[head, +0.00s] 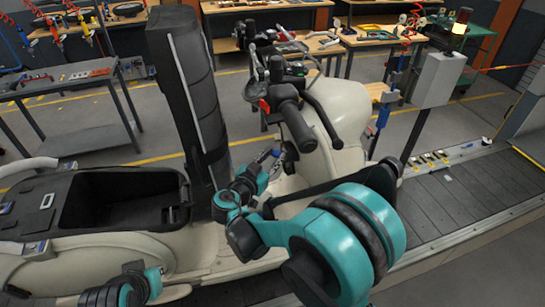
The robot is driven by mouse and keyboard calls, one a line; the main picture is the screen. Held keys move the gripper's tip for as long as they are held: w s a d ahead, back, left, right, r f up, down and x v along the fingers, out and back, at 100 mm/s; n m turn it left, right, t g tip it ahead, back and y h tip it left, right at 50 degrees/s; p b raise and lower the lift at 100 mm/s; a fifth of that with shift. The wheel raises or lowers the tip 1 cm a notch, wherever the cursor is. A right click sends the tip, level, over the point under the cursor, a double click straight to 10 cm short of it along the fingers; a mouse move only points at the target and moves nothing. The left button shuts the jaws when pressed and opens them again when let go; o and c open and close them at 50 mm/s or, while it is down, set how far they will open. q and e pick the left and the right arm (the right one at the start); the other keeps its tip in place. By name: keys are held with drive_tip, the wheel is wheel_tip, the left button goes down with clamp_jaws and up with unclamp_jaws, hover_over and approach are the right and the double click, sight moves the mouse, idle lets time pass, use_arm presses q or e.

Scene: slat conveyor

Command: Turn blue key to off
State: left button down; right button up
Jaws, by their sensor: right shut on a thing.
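A cream scooter (345,108) stands on the slat conveyor, with black handlebars above its front panel. My right gripper (279,157) reaches to the inner side of that panel, below the handlebar grip. It is shut on the blue key (275,153), of which only a small blue bit shows. The key's slot and its turn angle are hidden by the gripper and too small to tell. My left arm shows at the bottom left, but its gripper is out of view.
A grey control box (438,80) on a post stands right of the scooter. The conveyor (470,195) is mostly clear at the right.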

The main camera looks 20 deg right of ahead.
drive_tip(key=shift+r+p, duration=0.15)
drive_tip(key=shift+p, duration=0.2)
drive_tip(key=o, duration=0.5)
drive_tip(key=shift+g, duration=0.3)
drive_tip(key=o, duration=0.5)
drive_tip(key=v, duration=1.2)
drive_tip(key=shift+s+d, duration=0.1)
drive_tip(key=shift+s, duration=0.05)
